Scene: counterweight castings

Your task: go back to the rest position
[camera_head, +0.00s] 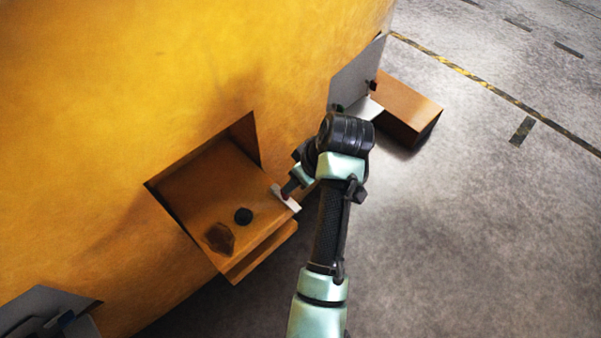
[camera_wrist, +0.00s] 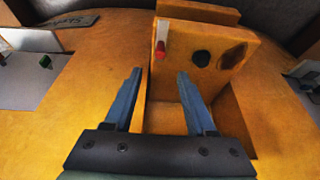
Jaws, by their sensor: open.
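My gripper (camera_wrist: 160,72) is open in the wrist view, its two blue-grey fingers apart with nothing between them. They point at an orange block or ledge (camera_wrist: 181,35) in a square recess of a large yellow casting (camera_head: 130,90). The ledge (camera_head: 190,195) also shows in the head view. It bears a white strip (camera_head: 290,203) with a red piece (camera_wrist: 160,50), a black round spot (camera_head: 243,216) and a dark brown patch (camera_head: 219,238).
A second orange block (camera_head: 405,105) and a grey plate (camera_head: 357,75) stick out from the casting, upper right of my arm. Another grey plate (camera_head: 45,305) is at the lower left. The grey floor (camera_head: 490,230) on the right is clear, with a yellow-black line.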

